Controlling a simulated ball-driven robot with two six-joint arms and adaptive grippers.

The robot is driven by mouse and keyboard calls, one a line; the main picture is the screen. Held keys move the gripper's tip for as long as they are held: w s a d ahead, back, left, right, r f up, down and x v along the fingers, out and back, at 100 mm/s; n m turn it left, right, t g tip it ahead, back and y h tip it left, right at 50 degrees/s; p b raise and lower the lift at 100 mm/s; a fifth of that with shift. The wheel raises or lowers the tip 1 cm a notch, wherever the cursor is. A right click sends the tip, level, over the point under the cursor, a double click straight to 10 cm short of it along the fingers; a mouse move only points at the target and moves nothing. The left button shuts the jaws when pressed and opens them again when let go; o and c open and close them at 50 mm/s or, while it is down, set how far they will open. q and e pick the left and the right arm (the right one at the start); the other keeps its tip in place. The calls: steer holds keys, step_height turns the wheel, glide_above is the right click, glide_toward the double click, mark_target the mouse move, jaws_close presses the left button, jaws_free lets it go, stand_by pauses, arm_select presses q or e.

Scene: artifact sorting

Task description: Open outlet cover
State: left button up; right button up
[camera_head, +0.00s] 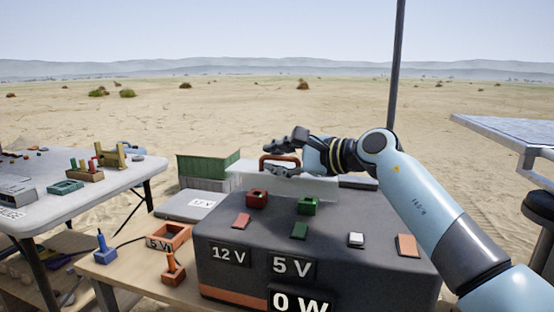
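The outlet cover (318,187) is a pale translucent panel standing up at the back of the dark power box (330,262). A brown loop handle (264,163) is at its top edge. My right gripper (270,158) reaches in from the right at the handle. Its two dark fingers are apart, one above and one below the handle, which shows between them. I cannot tell whether they touch it. Red (257,199) and green (307,206) sockets stand on the box top in front of the cover. My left gripper is not in view.
The box front shows "12 V", "5 V" and "0 W" displays. An orange plug (174,270), a blue plug (102,250) and an orange tray (170,237) sit at left. A white table (90,198) holds small artifacts. A green crate (207,166) stands behind.

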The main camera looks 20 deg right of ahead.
jaws_close()
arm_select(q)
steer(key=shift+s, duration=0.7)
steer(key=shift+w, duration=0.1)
arm_select(e)
steer(key=shift+r, duration=0.1)
